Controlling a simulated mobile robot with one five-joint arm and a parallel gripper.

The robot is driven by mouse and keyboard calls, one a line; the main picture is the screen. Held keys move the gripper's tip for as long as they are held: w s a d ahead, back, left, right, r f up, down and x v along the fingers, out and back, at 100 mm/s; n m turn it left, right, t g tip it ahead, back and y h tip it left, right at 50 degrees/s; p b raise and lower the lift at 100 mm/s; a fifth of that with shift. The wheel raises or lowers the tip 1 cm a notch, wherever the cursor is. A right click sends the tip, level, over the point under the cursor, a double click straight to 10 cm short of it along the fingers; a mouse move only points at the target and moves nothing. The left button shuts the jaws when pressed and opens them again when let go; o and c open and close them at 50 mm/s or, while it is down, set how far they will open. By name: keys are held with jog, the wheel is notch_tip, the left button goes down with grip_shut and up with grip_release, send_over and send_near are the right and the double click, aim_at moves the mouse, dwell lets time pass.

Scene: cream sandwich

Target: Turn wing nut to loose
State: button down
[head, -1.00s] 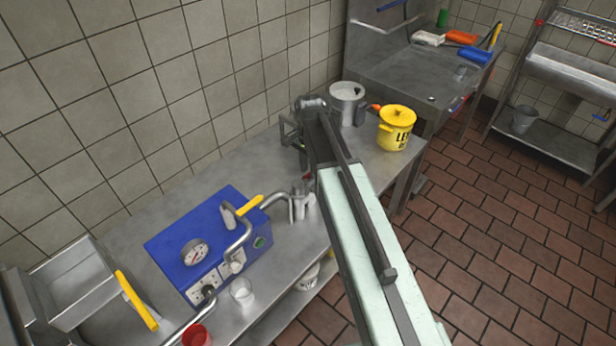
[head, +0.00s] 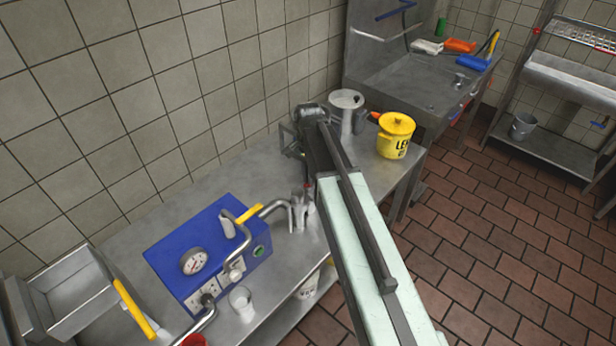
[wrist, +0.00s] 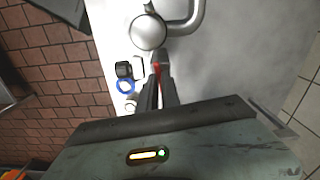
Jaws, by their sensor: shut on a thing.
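In the wrist view, my gripper (wrist: 160,68) has its two dark fingers close together, just below a round metal end and bent metal pipe (wrist: 148,32). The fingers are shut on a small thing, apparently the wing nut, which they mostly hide. A bit of red shows at the fingers. In the head view, my arm reaches over the steel counter, and the bent pipe with its pale fittings (head: 298,212) stands just left of it. The wing nut cannot be made out clearly there.
A blue box (head: 215,250) with a gauge stands on the steel counter (head: 150,222). A clear cup (head: 241,299) and red cup (head: 195,340) are in front. A yellow pot (head: 396,137) and metal pot (head: 346,105) stand at the far end. A tiled wall is behind.

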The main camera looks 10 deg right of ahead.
jog(key=n, duration=0.4)
jog(key=shift+n, duration=0.3)
jog(key=n, duration=0.3)
jog(key=shift+n, duration=0.3)
jog(key=n, duration=1.9)
jog(key=shift+n, duration=1.9)
